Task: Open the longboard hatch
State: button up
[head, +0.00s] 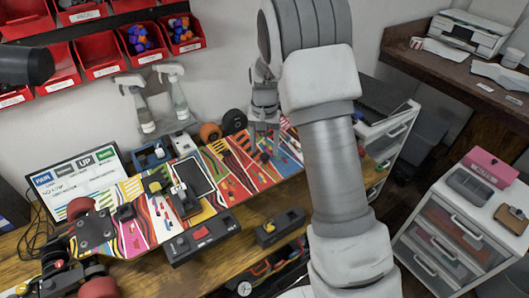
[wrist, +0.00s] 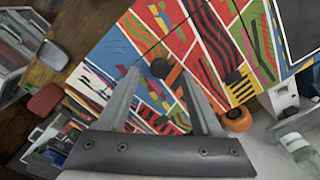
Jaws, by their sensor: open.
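The longboard (head: 135,235) lies across the workbench with its bright multicoloured face up. A small dark round knob (head: 265,157) sits on its right part, and it also shows in the wrist view (wrist: 160,68). A thin dark line, perhaps the hatch seam, runs by the knob in the wrist view. I cannot make out the hatch's full outline; it looks shut. My gripper (head: 264,146) is above this part of the board. In the wrist view my gripper (wrist: 160,72) is open, and the knob appears between its fingertips, not visibly gripped.
A dark rectangular panel (head: 194,176) lies on the board's middle. Spray bottles (head: 134,103) and an orange wheel (head: 210,132) are behind the board. A monitor (head: 80,180) stands at left; drawers (head: 455,235) stand at right.

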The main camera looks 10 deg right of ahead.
jog(key=shift+f, duration=1.3)
grip_shut()
dwell(0.5)
